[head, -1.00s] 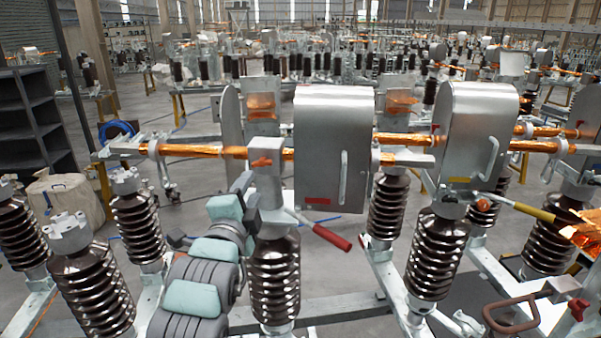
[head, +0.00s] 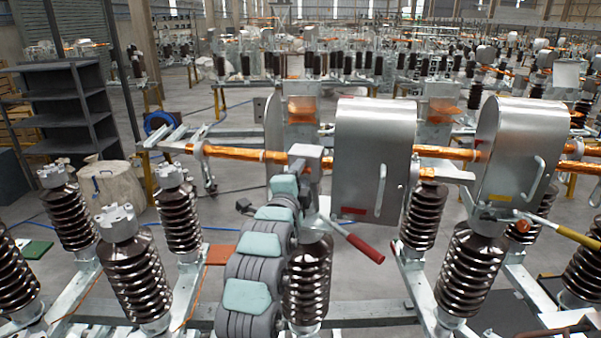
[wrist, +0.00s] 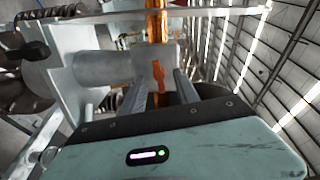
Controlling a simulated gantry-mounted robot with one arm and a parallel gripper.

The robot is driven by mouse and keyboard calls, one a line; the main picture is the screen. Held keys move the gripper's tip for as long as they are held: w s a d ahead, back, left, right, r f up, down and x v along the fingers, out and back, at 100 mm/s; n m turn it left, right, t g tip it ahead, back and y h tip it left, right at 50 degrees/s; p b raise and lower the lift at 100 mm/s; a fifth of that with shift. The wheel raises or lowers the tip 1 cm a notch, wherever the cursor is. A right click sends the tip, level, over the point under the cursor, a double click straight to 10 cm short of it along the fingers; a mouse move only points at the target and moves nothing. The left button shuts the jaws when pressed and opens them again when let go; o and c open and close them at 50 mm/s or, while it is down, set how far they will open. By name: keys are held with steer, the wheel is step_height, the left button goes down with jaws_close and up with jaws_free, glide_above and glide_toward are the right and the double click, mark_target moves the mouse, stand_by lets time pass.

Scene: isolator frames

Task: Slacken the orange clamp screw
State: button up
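The orange clamp screw (wrist: 158,76) shows in the wrist view as a small flat handle on the side of a grey metal clamp block (wrist: 108,70). My gripper (wrist: 161,86) is open, with one finger on each side of the screw and a visible gap to each. Whether the screw lies fully between the fingertips in depth I cannot tell. In the head view the clamp block (head: 308,152) sits on the copper bar (head: 232,153), above a brown ribbed insulator (head: 308,278). My arm covers the screw and the gripper fingers there.
A metal cover box (head: 372,150) stands just right of the clamp block. A red-handled lever (head: 364,248) sticks out below it. Several brown insulators (head: 135,277) stand to the left. A dark shelf (head: 68,105) is further back. Open floor shows beyond the frames.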

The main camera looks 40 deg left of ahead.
steer(key=shift+w, duration=0.1)
steer(key=shift+c, duration=0.3)
jaws_close()
